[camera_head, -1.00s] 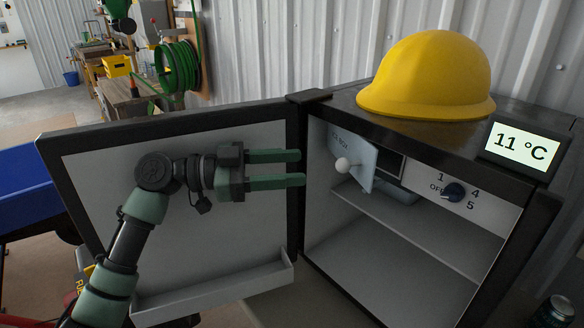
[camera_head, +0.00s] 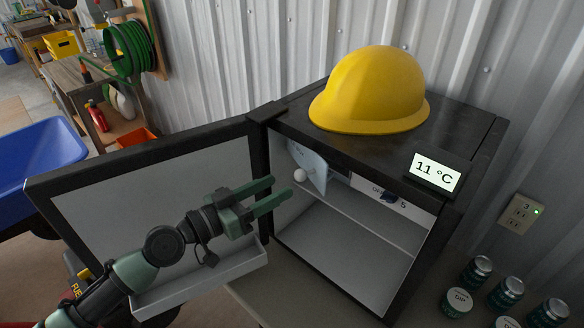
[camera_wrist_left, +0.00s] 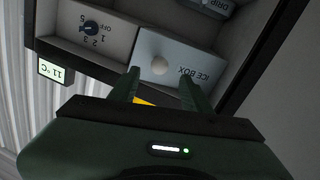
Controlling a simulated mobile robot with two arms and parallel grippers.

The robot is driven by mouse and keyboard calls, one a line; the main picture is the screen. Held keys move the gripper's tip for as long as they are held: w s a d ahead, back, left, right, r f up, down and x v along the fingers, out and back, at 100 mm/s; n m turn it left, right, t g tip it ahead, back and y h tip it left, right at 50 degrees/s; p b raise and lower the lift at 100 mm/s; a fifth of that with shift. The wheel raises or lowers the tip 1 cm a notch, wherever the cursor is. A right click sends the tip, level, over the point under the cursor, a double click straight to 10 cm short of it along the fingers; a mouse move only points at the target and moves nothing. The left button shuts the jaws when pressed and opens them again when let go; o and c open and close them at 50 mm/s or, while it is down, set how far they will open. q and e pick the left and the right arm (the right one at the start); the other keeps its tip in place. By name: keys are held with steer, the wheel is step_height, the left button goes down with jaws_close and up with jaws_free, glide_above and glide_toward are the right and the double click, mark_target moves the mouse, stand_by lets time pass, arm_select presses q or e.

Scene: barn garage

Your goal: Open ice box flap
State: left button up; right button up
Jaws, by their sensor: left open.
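The small fridge (camera_head: 300,122) stands with its door (camera_head: 150,195) swung out to the left. Inside at the top left is the pale ice box flap (camera_head: 309,163) with a round white knob (camera_head: 299,175); it stands swung out from its compartment. In the left wrist view the flap (camera_wrist_left: 190,57) carries upside-down "ICE BOX" lettering, and its knob (camera_wrist_left: 160,65) shows between and beyond the fingertips. My left gripper (camera_head: 283,190) is open and empty, in front of the fridge opening, apart from the knob. My right gripper is not in view.
A yellow hard hat (camera_head: 370,90) and a display reading 11 °C (camera_head: 434,173) are on the fridge. A dial (camera_head: 388,196) sits beside the ice box. Several cans (camera_head: 506,291) stand at right. The open door with its shelf (camera_head: 200,283) borders my left arm.

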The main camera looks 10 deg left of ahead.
mark_target(295, 176)
arm_select(q)
steer(key=p+x, duration=0.1)
steer(key=x, duration=0.3)
steer(key=shift+w+d+r+p, duration=0.1)
steer(key=shift+d+r+p, duration=0.1)
steer(key=shift+p, duration=0.2)
steer(key=shift+w+d+f, duration=0.2)
steer(key=shift+w+d, duration=0.2)
steer(key=shift+d, duration=0.05)
jaws_close()
stand_by(0.7)
